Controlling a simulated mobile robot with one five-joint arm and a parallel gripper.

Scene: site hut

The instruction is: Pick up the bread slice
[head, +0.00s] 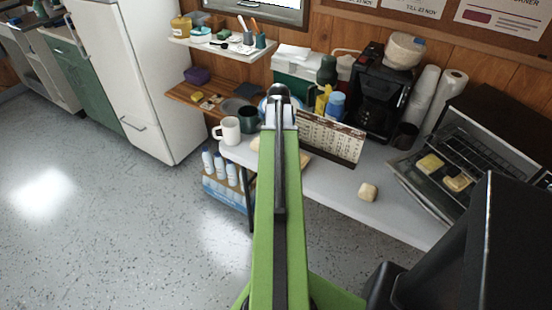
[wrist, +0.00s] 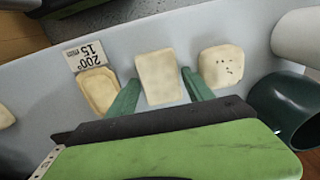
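In the wrist view my gripper (wrist: 160,77) is open, its green fingers apart. A plain pale rectangular slice (wrist: 158,77) lies flat on the counter between or just beyond the fingertips; I cannot tell whether they touch it. Left of it is a slice with a browner rim (wrist: 97,91), beside a card reading 200° 15. Right of it is a squarish slice with small dark dots (wrist: 221,66). All look bread-like; which one is the bread slice is not certain. In the head view my arm hides the gripper and most of these pieces.
In the head view a desk calendar (head: 330,137), a white mug (head: 230,130) and a coffee maker (head: 380,95) crowd the counter. A toaster oven (head: 500,135) is open at right.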

